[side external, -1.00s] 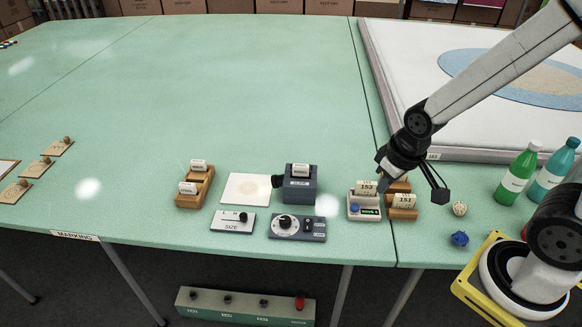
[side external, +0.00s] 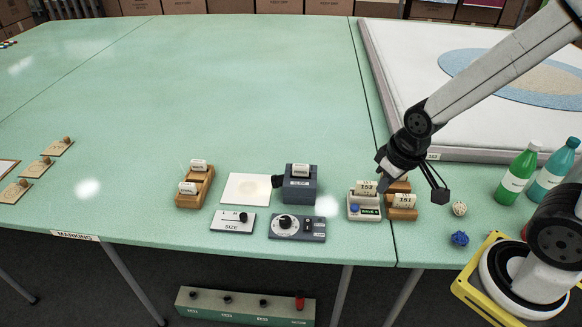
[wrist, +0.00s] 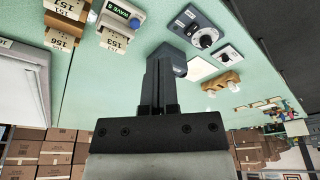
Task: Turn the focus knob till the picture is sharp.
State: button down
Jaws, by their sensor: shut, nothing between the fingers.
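The control panel (side external: 297,228) lies near the table's front edge, with a round dark knob (side external: 285,224) on a white dial; the knob also shows in the wrist view (wrist: 205,41). Behind it stands the dark grey projector (side external: 299,188), its lens facing left. The white sheet (side external: 238,184) beside it carries a pale, blurred beige patch. A SIZE slider panel (side external: 232,221) lies left of the knob panel. My gripper (side external: 381,185) is shut and empty, above the table by the card 153 device, right of and apart from the knob. In the wrist view, my gripper (wrist: 160,62) partly hides the projector area.
The small device with card 153 (side external: 364,206) and a wooden holder with card 151 (side external: 403,207) stand close by my gripper. Green (side external: 517,173) and teal (side external: 552,172) bottles stand at the right. A wooden card rack (side external: 194,187) is left of the sheet.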

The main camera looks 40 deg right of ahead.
jog(key=shift+c, duration=2.4)
grip_release()
jog(key=shift+w, duration=0.2)
jog(key=shift+o, duration=1.1)
jog(key=shift+w+a, duration=0.15)
jog(key=shift+w, duration=0.2)
jog(key=n+g, duration=0.2)
jog(key=n, duration=0.5)
send_over(285, 220)
jog(key=f, duration=1)
jog(key=shift+s+d+f, duration=0.25)
jog(key=shift+d+f, duration=0.05)
jog(key=shift+d, duration=0.1)
jog(key=shift+w+a+f+g, duration=0.3)
jog(key=shift+a+f, duration=0.05)
jog(key=shift+f, duration=0.1)
jog(key=shift+f, duration=0.2)
jog(key=shift+f, duration=3.7)
